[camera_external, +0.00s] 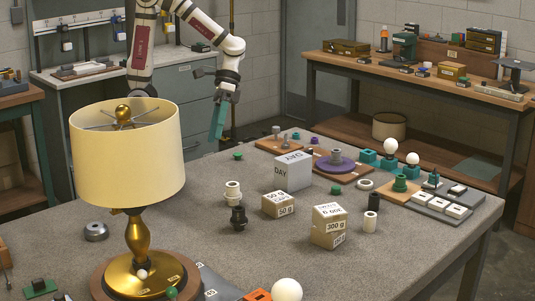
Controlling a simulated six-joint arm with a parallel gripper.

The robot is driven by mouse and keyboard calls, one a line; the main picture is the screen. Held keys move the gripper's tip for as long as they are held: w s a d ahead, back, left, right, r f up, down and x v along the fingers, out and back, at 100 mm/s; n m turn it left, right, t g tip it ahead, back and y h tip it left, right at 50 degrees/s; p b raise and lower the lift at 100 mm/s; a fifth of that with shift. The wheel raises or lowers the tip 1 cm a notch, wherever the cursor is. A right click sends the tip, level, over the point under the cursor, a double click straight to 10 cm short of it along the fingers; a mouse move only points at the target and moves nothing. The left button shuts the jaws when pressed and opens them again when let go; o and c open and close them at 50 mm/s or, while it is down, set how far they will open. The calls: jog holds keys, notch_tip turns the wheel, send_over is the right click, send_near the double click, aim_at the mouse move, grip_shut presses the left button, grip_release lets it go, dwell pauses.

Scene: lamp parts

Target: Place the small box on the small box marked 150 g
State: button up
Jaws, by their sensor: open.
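A cardboard box (278,206) with white labels stands in the middle of the table; its label looks like "50 g", and I cannot tell whether a 1 precedes it. To its right, a small box with a white top (329,212) sits on a box marked 300 g (328,237). A larger white box lettered DAY (292,173) stands behind the labelled cardboard box. My gripper (218,134) is open, with its teal fingers pointing down above the back left of the table, apart from all the boxes. Its fingers are seen nearly edge-on.
A brass lamp with a cream shade (127,155) stands at the front left. Light and dark sockets (235,207) stand left of the boxes. A purple disc (336,166), white bulbs (391,147) and switches (456,210) lie right and behind. The table's front right is clear.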

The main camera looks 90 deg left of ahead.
jog(key=s+a+r+m+t+y, duration=0.1)
jog(key=s+a+m+t+y, duration=0.1)
jog(key=s+a+m+y, duration=0.5)
jog(key=s+a+m, duration=0.1)
jog(key=s+a, duration=0.2)
jog(key=a, duration=0.3)
jog(key=shift+a+r+m+y, duration=0.15)
jog(key=shift+a+m+y, duration=0.15)
jog(key=shift+a+m, duration=0.1)
